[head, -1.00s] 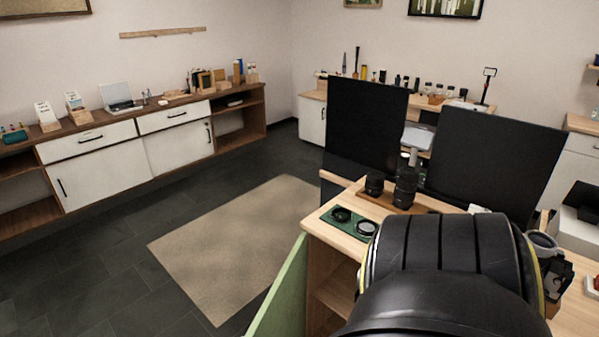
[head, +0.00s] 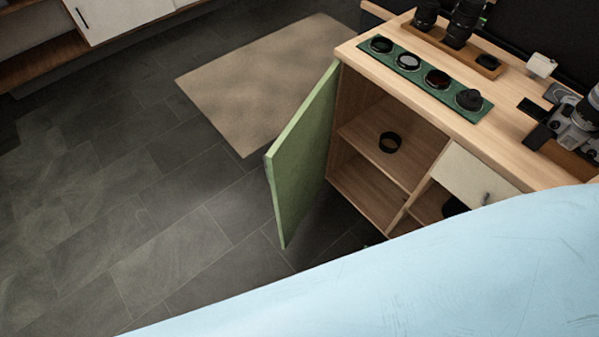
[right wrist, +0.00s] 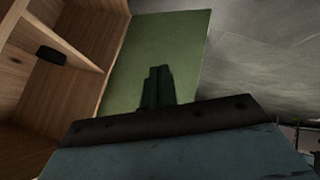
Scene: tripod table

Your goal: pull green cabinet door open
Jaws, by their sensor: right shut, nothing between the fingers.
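The green cabinet door (head: 301,150) stands swung wide open at the left end of the wooden cabinet (head: 350,58), and the shelves inside are exposed. In the right wrist view the inner face of the green door (right wrist: 185,45) fills the upper middle, beside the open compartment. My right gripper (right wrist: 158,72) shows there as two dark fingers together, shut and empty, in front of the door. Whether they touch it I cannot tell. The right gripper is hidden in the head view, and no door handle shows. My left gripper is in neither view.
A black ring (head: 390,142) lies on the cabinet shelf. A green tray (head: 425,78) with several lens parts, lenses (head: 463,22) and a camera (head: 575,120) stand on top. A white drawer (head: 470,178) is at right. The dark floor left of the door is clear.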

